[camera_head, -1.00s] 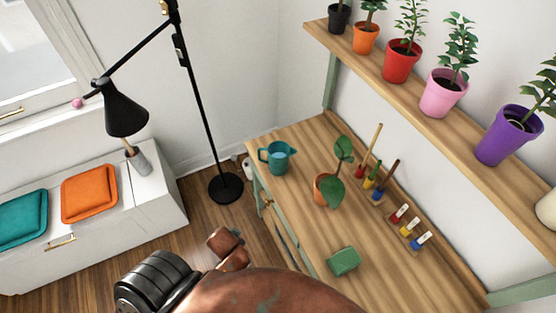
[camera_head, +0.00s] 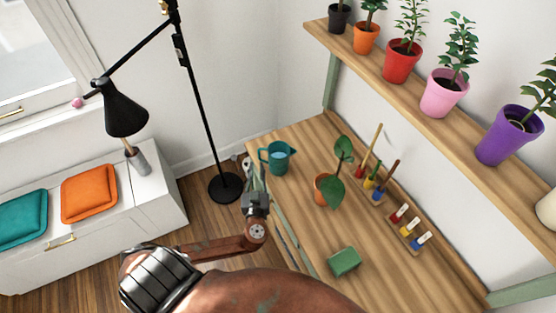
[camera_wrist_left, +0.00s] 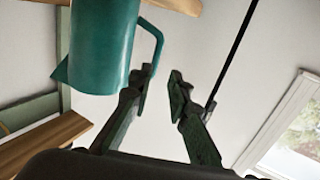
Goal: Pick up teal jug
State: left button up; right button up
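The teal jug (camera_head: 279,158) stands upright on the wooden table near its far left corner, its handle toward the left. My left gripper (camera_head: 250,170) is at the table's left edge, just left of and a little nearer than the jug. In the left wrist view the jug (camera_wrist_left: 103,45) fills the upper left, with its handle at its right side. The gripper's two fingers (camera_wrist_left: 160,92) are apart, with the handle's lower end close to the left finger. I cannot tell whether they touch. My right gripper is not in view.
On the table (camera_head: 300,225) are a potted plant (camera_head: 325,188), a green block (camera_head: 344,261) and small coloured jars with brushes (camera_head: 376,187). A shelf of potted plants (camera_head: 403,66) runs above. A black floor lamp (camera_head: 225,186) stands left of the table.

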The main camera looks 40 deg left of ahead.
aim_at(259, 153)
pick_arm(q)
jog(key=x, duration=0.8)
jog(key=shift+w+d+r, duration=0.2)
jog(key=shift+d+r, duration=0.1)
jog(key=shift+r, duration=0.05)
jog(key=shift+c, duration=0.4)
grip_shut()
jog(key=shift+r, duration=0.1)
